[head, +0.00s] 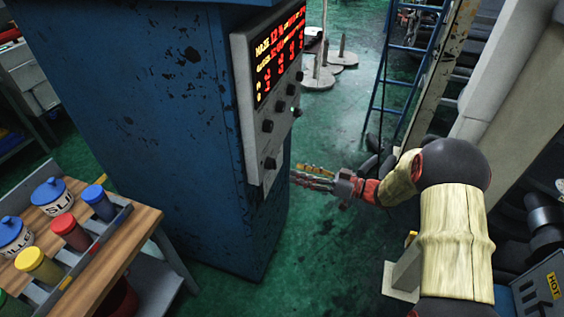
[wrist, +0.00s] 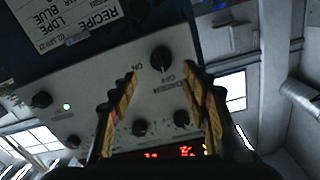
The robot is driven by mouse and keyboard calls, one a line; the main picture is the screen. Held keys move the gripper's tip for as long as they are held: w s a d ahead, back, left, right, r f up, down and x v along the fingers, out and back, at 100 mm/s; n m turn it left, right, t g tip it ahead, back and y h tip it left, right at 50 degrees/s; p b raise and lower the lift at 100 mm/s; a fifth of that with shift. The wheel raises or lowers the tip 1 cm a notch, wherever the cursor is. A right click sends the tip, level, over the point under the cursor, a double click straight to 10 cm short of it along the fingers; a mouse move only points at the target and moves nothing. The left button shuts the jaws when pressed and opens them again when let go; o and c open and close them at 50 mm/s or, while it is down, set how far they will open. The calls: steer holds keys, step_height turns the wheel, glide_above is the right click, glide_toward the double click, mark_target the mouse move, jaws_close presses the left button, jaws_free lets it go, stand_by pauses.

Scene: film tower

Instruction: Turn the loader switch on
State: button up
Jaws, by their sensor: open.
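The grey control panel (head: 249,113) is on the side of a blue machine, with a lit display and several black knobs. In the wrist view the panel (wrist: 88,88) appears upside down. A black rotary switch (wrist: 161,58) with ON and OFF marks shows just beyond and between my fingertips; its name label is too blurred to read surely. My gripper (wrist: 165,76) is open, with nothing between its fingers, and looks apart from that switch. In the head view my gripper (head: 312,178) is beside the panel's lower end, its fingertips partly hidden by the machine's edge.
Another knob (wrist: 41,99) has a green light (wrist: 67,106) beside it. The blue machine (head: 165,130) blocks the left side. A wooden-topped table (head: 138,235) with jars stands at lower left. A blue ladder (head: 407,60) stands behind. Green floor (head: 325,240) is open in the middle.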

mark_target(271, 164)
steer(key=w+a+n+b, duration=0.1)
steer(key=w+a, duration=0.2)
steer(key=a, duration=0.4)
steer(key=shift+a, duration=0.15)
steer(key=shift+c, duration=0.5)
steer(key=c, duration=1.1)
